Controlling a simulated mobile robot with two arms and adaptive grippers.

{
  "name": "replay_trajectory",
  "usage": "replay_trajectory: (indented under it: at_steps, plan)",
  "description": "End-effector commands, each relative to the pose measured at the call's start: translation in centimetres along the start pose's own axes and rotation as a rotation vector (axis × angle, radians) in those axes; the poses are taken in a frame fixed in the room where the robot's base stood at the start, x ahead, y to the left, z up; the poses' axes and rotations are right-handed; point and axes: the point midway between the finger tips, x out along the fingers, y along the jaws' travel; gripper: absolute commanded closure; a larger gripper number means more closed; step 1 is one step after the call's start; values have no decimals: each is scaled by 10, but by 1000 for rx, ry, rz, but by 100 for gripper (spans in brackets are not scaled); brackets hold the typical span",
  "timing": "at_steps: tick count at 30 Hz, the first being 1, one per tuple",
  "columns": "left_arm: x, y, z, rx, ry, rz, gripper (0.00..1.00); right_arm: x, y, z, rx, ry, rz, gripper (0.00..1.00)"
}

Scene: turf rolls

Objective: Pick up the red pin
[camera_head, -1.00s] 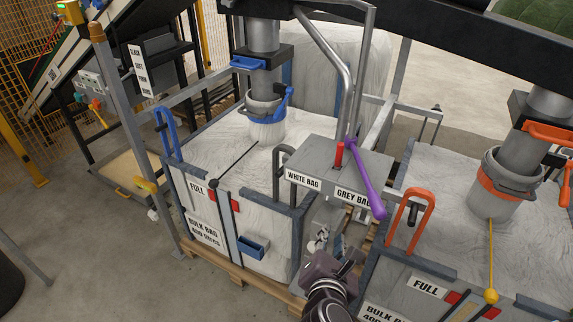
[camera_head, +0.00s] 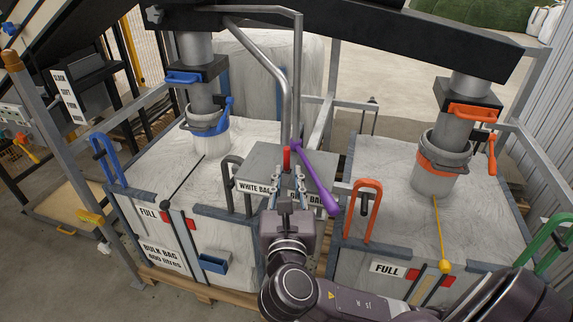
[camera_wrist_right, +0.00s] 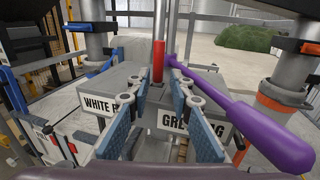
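The red pin (camera_head: 286,158) stands upright on the grey box (camera_head: 262,160) between the two bulk bags, at the foot of a bent metal pipe. It also shows in the right wrist view (camera_wrist_right: 158,62). A purple lever (camera_head: 318,180) slopes down to the right from beside the pin's top. My right gripper (camera_head: 287,179) is in front of the box, pointing at the pin. In the right wrist view (camera_wrist_right: 159,90) its blue-padded fingers are apart, with the pin beyond and between their tips. Nothing is between the fingers. My left gripper is not in view.
The purple lever (camera_wrist_right: 250,122) lies close to my right finger in the wrist view. A grey hoop handle (camera_head: 233,180) stands left of the box and an orange one (camera_head: 366,205) right. The bent pipe (camera_head: 297,75) rises behind the pin.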

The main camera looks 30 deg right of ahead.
Motion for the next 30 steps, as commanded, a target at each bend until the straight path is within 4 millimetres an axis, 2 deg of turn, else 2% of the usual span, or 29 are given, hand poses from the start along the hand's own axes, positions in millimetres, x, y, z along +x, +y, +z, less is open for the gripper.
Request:
replay_trajectory:
  at_steps: [6,10,18,24,30]
  plan:
    - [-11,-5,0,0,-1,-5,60,32,2,-2,-3,-3,-3,80]
    - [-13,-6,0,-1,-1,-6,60,46,2,-4,-1,-1,-2,80]
    - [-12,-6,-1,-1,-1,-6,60,49,3,-5,1,0,0,80]
    - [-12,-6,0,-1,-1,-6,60,49,3,-5,1,0,0,100]
    - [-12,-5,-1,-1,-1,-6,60,49,3,-5,1,-1,-1,100]
